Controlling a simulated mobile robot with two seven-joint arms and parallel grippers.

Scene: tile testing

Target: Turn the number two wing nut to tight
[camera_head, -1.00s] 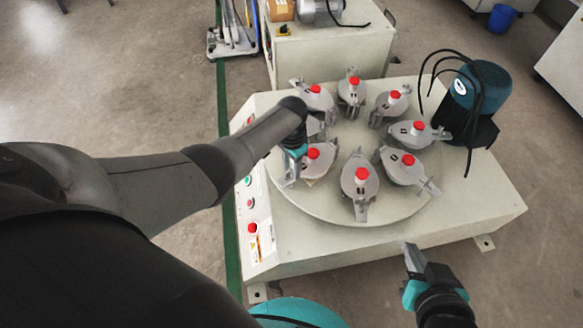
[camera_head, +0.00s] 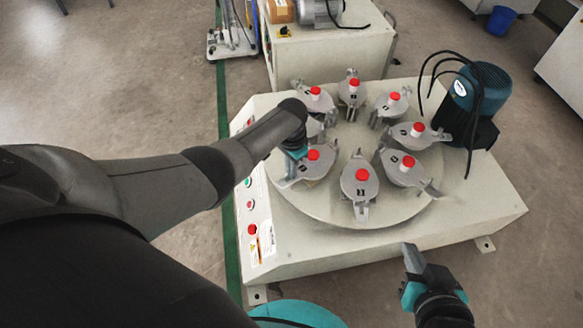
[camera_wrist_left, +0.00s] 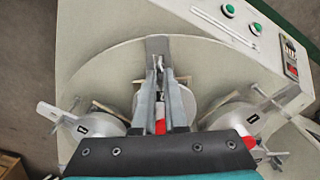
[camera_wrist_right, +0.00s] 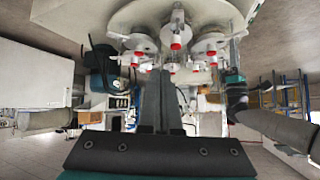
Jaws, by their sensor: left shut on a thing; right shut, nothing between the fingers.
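Several grey wing nuts with red caps stand in a ring on the round plate (camera_head: 345,212); their number labels are too small to read. My left gripper (camera_wrist_left: 158,68) is shut on part of one wing nut, which shows behind its fingers in the left wrist view. In the head view this wing nut (camera_head: 322,167) is at the left front of the ring. The left fingers are mostly hidden there behind my wrist. My right gripper (camera_head: 410,250) is shut and empty, off the machine's front edge and apart from the wing nuts.
The pale machine table (camera_head: 470,205) carries the plate. A teal motor (camera_head: 485,85) with black cables stands at its back right. Buttons (camera_head: 252,229) line its left side. Neighbouring wing nuts (camera_head: 361,177) stand close to the left gripper. Floor is free around the right gripper.

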